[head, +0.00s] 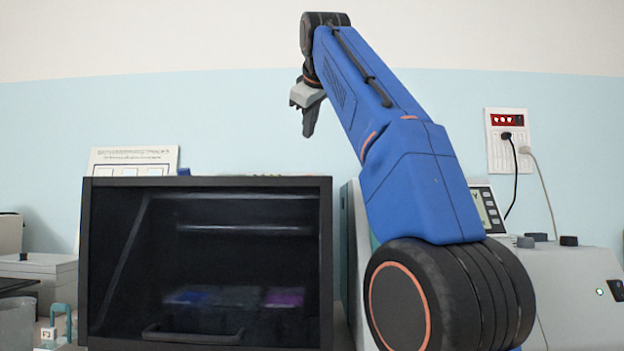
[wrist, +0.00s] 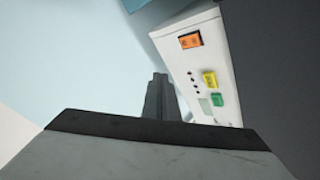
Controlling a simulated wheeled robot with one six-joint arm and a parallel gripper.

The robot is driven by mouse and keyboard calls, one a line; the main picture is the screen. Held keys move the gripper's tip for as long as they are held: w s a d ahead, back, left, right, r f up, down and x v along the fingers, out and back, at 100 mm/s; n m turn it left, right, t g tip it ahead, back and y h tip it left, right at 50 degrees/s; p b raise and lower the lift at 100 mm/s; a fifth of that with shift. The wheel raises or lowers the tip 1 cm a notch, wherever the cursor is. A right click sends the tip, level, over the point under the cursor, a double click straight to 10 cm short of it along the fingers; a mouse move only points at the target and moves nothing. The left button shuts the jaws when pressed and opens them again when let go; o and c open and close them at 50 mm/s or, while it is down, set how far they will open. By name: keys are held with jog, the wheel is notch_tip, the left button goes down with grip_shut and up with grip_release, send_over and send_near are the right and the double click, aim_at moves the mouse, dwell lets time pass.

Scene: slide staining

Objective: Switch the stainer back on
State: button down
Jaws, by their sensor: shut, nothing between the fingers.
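A dark cabinet with a clear front (head: 206,262), probably the stainer, stands left of centre in the head view. Blue-purple and pink shapes show dimly inside it. In the wrist view, a white control panel (wrist: 203,75) has an orange display (wrist: 190,41), a yellow button (wrist: 210,79) and a green button (wrist: 217,99). I cannot tell which machine it belongs to. My gripper (head: 309,128) is shut and empty, pointing down above the cabinet's right end. In the wrist view, its fingers (wrist: 157,92) are left of the panel; I cannot tell their distance from the buttons.
A wall socket plate (head: 507,155) with a lit red part has two cords plugged in. A pale machine (head: 575,275) at right shows a green light. A screen (head: 486,210) stands partly behind my arm. A small blue-handled item (head: 58,325) is at lower left.

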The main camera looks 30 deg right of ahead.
jog(key=shift+w+d+f, duration=0.2)
jog(key=shift+w+f, duration=0.1)
jog(key=shift+f, duration=1.1)
jog(key=shift+w+d+f, duration=0.15)
jog(key=shift+w+f, duration=0.15)
jog(key=shift+f, duration=1.15)
jog(key=shift+w+d+f, duration=0.2)
jog(key=shift+w+f, duration=0.1)
jog(key=shift+f, duration=1.1)
jog(key=shift+f, duration=0.2)
jog(key=shift+w+d+f, duration=0.1)
jog(key=shift+f, duration=0.1)
jog(key=shift+f, duration=0.3)
jog(key=shift+r, duration=0.2)
jog(key=shift+r, duration=0.55)
